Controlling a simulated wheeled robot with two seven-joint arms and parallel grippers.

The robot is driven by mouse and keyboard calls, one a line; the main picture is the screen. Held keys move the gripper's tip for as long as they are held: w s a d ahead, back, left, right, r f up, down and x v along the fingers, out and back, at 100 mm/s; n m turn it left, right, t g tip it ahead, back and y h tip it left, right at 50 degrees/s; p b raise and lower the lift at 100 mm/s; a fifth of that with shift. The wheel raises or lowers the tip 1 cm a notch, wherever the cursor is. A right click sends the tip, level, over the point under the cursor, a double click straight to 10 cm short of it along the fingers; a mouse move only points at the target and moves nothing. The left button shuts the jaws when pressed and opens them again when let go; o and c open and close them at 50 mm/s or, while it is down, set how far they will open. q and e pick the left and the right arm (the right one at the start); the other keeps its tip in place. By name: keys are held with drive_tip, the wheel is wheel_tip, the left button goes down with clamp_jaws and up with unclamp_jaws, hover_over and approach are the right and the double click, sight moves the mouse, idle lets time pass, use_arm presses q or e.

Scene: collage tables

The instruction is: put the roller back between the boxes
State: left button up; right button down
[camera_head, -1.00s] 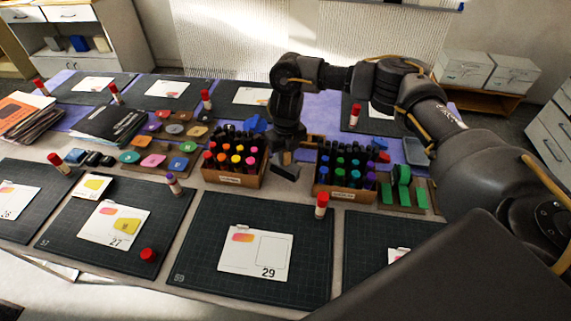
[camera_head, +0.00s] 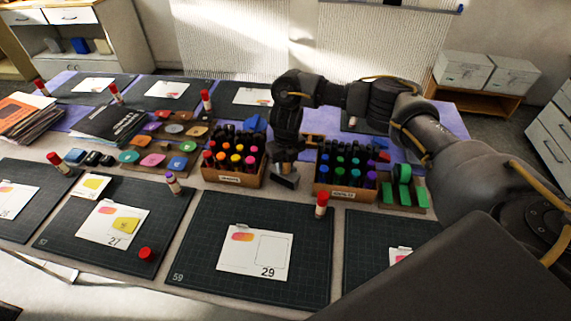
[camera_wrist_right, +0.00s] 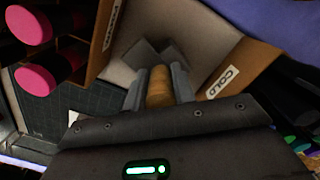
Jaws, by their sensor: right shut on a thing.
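My right gripper (camera_head: 286,160) points down in the gap between the two marker boxes and is shut on the roller (camera_head: 286,180). In the right wrist view the roller's wooden handle (camera_wrist_right: 160,88) sits between the fingers, with its grey head beyond. The left box (camera_head: 232,180) holds warm-coloured markers; the right box (camera_head: 345,192) holds blue, green and purple ones. In the right wrist view the right box's label (camera_wrist_right: 222,82) reads COLD. I cannot tell whether the roller touches the table. My left gripper is not in view.
A wooden holder with green pieces (camera_head: 403,196) stands right of the right box. The boxes leave a narrow gap.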

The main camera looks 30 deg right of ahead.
drive_tip(key=c, duration=1.1)
unclamp_jaws()
drive_tip(key=shift+s+f, duration=0.35)
drive_tip(key=shift+f, duration=0.1)
drive_tip(key=shift+c, duration=0.2)
drive_tip(key=shift+r, duration=0.2)
drive_tip(key=r, duration=0.2)
drive_tip(key=w+r+p, duration=0.1)
drive_tip(key=shift+d+r, duration=0.1)
drive_tip(key=shift+r, duration=0.25)
drive_tip(key=r, duration=0.8)
drive_tip(key=shift+s+r, duration=0.25)
drive_tip(key=shift+r, duration=0.1)
drive_tip(key=shift+s+r, duration=0.1)
drive_tip(key=shift+r, duration=0.2)
drive_tip(key=shift+f, duration=0.1)
